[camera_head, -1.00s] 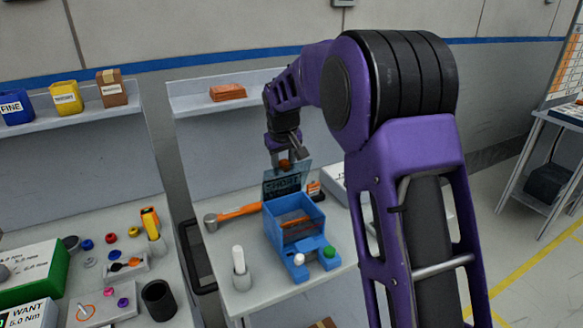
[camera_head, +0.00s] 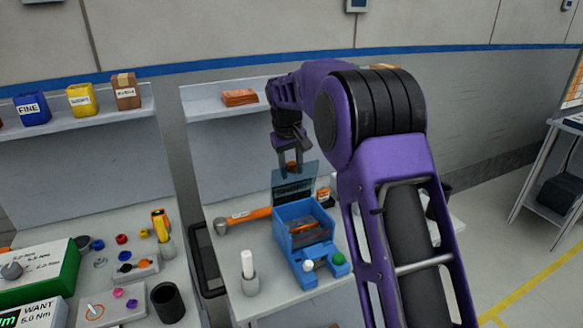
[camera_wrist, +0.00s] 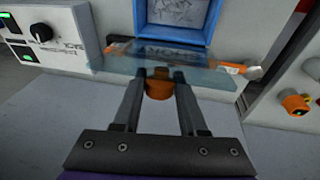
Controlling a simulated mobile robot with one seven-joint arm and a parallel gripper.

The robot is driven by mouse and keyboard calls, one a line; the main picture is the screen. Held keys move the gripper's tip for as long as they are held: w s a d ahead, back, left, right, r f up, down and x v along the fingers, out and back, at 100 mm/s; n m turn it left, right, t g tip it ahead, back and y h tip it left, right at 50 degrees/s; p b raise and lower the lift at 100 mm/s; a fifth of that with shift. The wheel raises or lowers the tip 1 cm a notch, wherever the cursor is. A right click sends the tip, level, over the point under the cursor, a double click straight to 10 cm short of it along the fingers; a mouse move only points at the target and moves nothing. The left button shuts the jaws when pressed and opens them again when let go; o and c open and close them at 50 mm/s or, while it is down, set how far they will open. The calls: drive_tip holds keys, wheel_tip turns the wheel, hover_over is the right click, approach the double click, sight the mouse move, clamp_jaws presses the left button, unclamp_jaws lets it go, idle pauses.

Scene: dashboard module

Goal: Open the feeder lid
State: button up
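The blue feeder box (camera_head: 303,240) stands on the right-hand bench with its top uncovered. Its see-through teal lid (camera_head: 294,183) stands raised, roughly upright, at the box's back edge. In the wrist view the lid (camera_wrist: 205,66) crosses in front of the blue box rim (camera_wrist: 207,38). My gripper (camera_head: 290,165) is at the lid's upper edge. Its two fingers flank the lid's orange knob (camera_wrist: 159,86) and appear closed on it, with little or no gap showing. Part of the knob is hidden by the fingers.
An orange-handled hammer (camera_head: 246,217) lies left of the feeder. A white cylinder in a grey holder (camera_head: 249,284) stands at the front left. A green button (camera_head: 338,258) and white knob (camera_head: 308,265) are on the feeder's front. A shelf with orange packets (camera_head: 240,97) is behind.

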drive_tip(key=o, duration=0.4)
drive_tip(key=shift+f, duration=0.1)
drive_tip(key=shift+c, duration=0.2)
drive_tip(key=v, duration=1.7)
drive_tip(key=shift+r, duration=0.25)
